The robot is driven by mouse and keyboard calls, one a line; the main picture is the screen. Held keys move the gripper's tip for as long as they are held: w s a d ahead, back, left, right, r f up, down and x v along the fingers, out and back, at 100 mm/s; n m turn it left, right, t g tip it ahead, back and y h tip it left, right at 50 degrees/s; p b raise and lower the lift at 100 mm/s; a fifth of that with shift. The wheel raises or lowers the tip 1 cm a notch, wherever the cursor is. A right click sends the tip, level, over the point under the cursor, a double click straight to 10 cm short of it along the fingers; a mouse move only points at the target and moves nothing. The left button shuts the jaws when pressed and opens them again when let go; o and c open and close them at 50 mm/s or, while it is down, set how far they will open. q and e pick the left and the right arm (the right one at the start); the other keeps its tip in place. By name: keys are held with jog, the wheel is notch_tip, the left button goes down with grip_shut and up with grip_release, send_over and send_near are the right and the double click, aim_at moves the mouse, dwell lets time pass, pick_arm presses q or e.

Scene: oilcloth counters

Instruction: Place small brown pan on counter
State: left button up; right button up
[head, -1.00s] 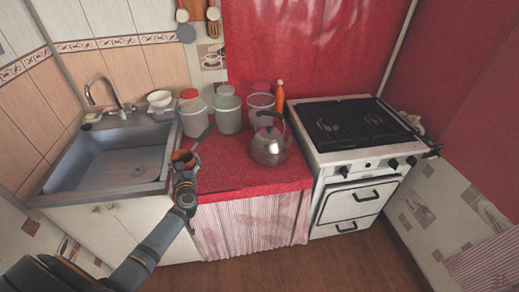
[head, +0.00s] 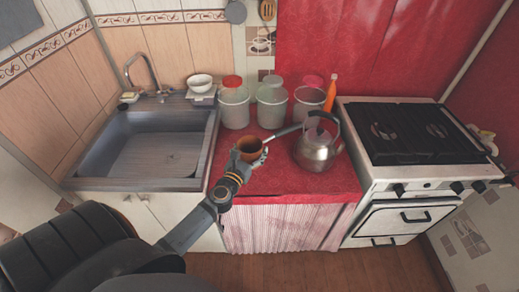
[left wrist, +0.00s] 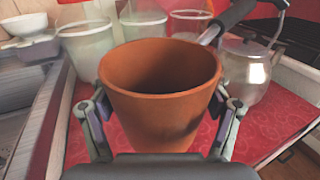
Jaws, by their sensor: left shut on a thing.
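The small brown pan (head: 250,149) is orange-brown and deep, with a grey metal and black handle (left wrist: 232,18) reaching away to the right. My left gripper (head: 240,162) is shut on the pan's body; in the left wrist view the fingers (left wrist: 163,115) press on both sides of the pan (left wrist: 160,90). The pan is upright over the left part of the red counter (head: 290,182). I cannot tell whether its base touches the cloth. My right gripper does not show.
A metal kettle (head: 316,150) stands close to the right of the pan's handle. Several clear lidded containers (head: 234,107) and an orange bottle (head: 331,92) stand behind. The sink (head: 150,150) is left, the stove (head: 412,140) right. The counter's front is bare.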

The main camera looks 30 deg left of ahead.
aim_at(251, 146)
pick_arm(q)
jog(key=w, duration=0.1)
jog(key=w+a+f, duration=0.1)
jog(key=shift+w+a+f+b, duration=0.35)
jog(key=shift+w, duration=0.05)
jog(key=w+f+b, duration=0.1)
jog(key=f+b, duration=0.1)
jog(key=f, duration=0.1)
jog(key=w+a+f+b, duration=0.1)
jog(key=w+f+b, duration=0.1)
jog(key=f+b, duration=0.1)
jog(key=w+a+f+b, duration=0.1)
jog(key=f+b, duration=0.2)
jog(key=shift+w+a, duration=0.2)
jog(key=shift+w, duration=0.1)
jog(key=shift+r, duration=0.1)
jog(key=o, duration=1.7)
jog(key=shift+s, duration=0.1)
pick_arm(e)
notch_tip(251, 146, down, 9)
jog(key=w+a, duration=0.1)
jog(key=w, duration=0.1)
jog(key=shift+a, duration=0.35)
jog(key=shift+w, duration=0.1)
